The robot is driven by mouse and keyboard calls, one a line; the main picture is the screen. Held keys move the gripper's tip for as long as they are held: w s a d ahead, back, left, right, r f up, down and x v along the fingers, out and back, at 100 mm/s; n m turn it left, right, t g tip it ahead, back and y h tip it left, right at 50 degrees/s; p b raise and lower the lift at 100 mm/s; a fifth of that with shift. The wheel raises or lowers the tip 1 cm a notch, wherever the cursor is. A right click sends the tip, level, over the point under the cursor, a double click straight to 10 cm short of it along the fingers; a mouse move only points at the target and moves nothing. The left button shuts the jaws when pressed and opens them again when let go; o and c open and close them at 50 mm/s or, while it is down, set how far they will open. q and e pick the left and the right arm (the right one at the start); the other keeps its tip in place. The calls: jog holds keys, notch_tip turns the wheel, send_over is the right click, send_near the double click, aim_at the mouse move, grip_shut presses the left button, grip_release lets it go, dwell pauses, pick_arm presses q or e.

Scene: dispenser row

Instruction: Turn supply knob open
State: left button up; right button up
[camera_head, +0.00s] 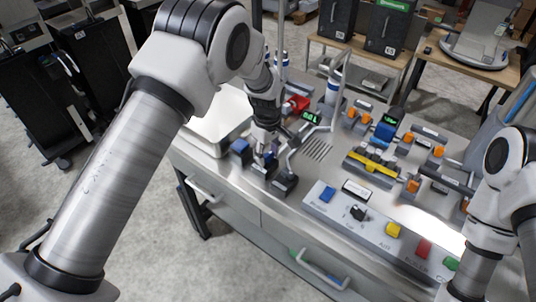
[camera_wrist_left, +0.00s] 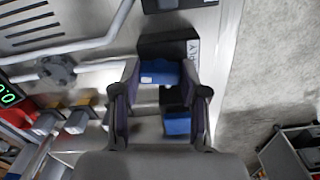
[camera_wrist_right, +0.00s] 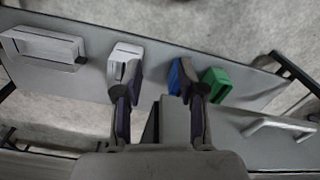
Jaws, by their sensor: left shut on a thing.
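My left gripper (camera_wrist_left: 160,80) has its two fingers on either side of a blue knob (camera_wrist_left: 160,71) and is shut on it. My right gripper (camera_wrist_right: 160,80) is open and empty in the right wrist view. Its fingertips are outside the head view or hidden there.
Another blue-topped block (camera_head: 240,147) stands just left of the left gripper, and a dark block (camera_head: 285,184) just right. A bent metal tube (camera_head: 336,85) rises beside the arm. A button panel (camera_head: 390,236) lines the front edge. A green block (camera_wrist_right: 216,84) is near the right fingers.

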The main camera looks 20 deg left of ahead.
aim_at(267, 154)
pick_arm(q)
jog(key=shift+s+f+n, duration=0.1)
jog(key=shift+f+n, duration=0.05)
jog(key=shift+n, duration=0.95)
jog(key=o, duration=1.1)
jog(key=shift+a, duration=0.1)
jog(key=shift+o, duration=0.2)
jog(key=shift+a+f, duration=0.1)
notch_tip(267, 154, up, 12)
jog(key=shift+w, duration=0.2)
